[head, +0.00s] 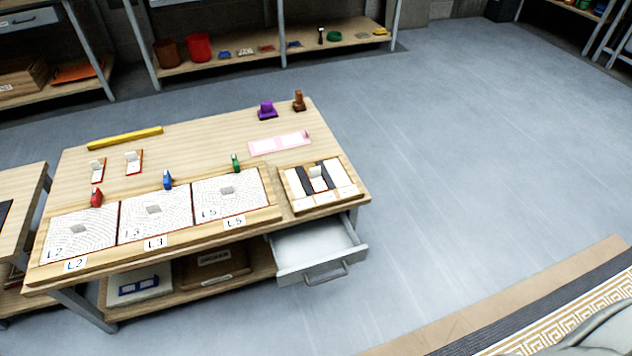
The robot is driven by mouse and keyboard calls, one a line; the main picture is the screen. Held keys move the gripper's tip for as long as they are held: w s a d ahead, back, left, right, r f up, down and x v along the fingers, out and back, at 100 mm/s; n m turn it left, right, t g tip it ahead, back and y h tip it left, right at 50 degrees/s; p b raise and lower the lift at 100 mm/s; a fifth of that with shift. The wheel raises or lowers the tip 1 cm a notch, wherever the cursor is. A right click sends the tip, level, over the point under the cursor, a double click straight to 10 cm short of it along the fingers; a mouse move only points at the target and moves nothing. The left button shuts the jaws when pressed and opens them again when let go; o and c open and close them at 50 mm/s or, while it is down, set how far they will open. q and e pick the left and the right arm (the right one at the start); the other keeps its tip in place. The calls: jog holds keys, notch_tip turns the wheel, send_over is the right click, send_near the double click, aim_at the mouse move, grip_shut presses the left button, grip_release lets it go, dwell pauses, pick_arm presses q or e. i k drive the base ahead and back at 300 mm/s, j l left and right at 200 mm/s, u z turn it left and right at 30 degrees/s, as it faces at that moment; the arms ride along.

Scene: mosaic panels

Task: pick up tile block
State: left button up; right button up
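Neither of my grippers shows in the head view. A wooden tray (333,204) at the table's right end holds white and dark strips. A small white block (318,171) stands on its middle strip. Two similar white blocks, a left one (97,164) and a right one (132,156), stand on small red-edged cards at the table's left. I cannot tell which one is the tile block. Three square mosaic panels, L2 (62,240), L3 (140,227) and L5 (245,201), lie in a wooden frame along the front.
Red (97,198), blue (168,180) and green (236,163) pieces stand behind the panels. A yellow bar (125,138), pink sheet (279,144), purple stamp (266,110) and brown stamp (299,101) lie farther back. An open drawer (335,268) juts out below. The floor at right is clear.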

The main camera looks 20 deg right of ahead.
aim_at(313, 172)
jog(key=i+l, duration=0.1)
jog(key=l, duration=0.35)
jog(key=i+l, duration=0.15)
jog(key=l, duration=0.35)
jog(key=i+l+u, duration=0.1)
jog(key=l, duration=0.35)
